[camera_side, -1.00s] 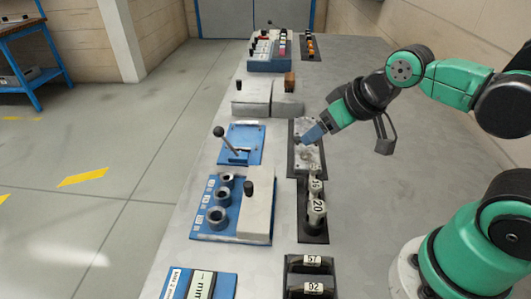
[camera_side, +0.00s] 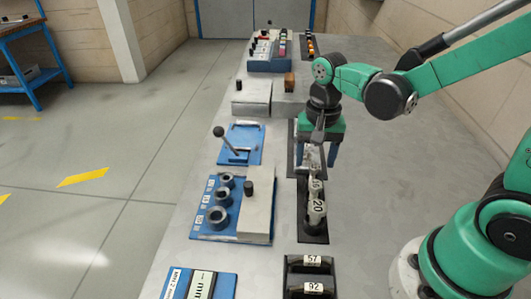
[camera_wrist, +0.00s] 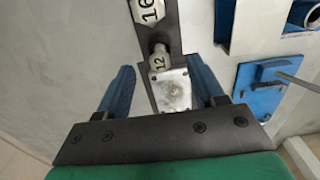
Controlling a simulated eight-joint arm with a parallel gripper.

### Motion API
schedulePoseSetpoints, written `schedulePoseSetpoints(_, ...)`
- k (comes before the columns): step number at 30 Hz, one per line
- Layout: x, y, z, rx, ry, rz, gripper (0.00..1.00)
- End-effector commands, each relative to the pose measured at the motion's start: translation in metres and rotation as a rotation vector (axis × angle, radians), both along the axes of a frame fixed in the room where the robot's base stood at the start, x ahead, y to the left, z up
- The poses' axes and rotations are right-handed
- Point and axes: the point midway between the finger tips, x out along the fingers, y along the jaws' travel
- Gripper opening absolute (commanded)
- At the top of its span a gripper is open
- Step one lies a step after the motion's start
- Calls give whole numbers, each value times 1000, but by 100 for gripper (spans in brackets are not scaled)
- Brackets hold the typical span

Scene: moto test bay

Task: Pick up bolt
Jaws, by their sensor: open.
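Several metal bolts with number labels stand in a row in a dark tray (camera_side: 312,237). The bolt marked 20 (camera_side: 317,208) is nearest the side camera, with the bolt marked 16 (camera_side: 316,186) behind it. In the wrist view I see the bolt marked 16 (camera_wrist: 148,10) and the smaller bolt marked 12 (camera_wrist: 159,61). My gripper (camera_side: 317,156) points down above the far end of the row, with blue fingers. In the wrist view the open, empty gripper (camera_wrist: 161,72) has the bolt marked 12 between its fingertips. Their height above it is unclear.
A worn metal plate (camera_wrist: 173,92) lies beside the bolt marked 12. A blue lever panel (camera_side: 241,155) and a blue panel with round sockets (camera_side: 210,228) stand to the left. Black blocks marked 57 and 92 (camera_side: 309,282) are in front. The grey table at right is clear.

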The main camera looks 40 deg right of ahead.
Motion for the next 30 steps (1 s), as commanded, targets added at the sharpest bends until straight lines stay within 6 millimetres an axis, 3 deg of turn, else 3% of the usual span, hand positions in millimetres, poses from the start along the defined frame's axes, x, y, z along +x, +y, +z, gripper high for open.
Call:
schedulePoseSetpoints(9,0,0,-29,0,-1,2,62)
schedulePoseSetpoints(19,0,0,-32,0,-1,3,62)
schedulePoseSetpoints(20,0,0,-32,0,-1,3,56)
schedulePoseSetpoints(26,0,0,-32,0,-1,3,0)
schedulePoseSetpoints(30,0,0,-31,0,-1,3,0)
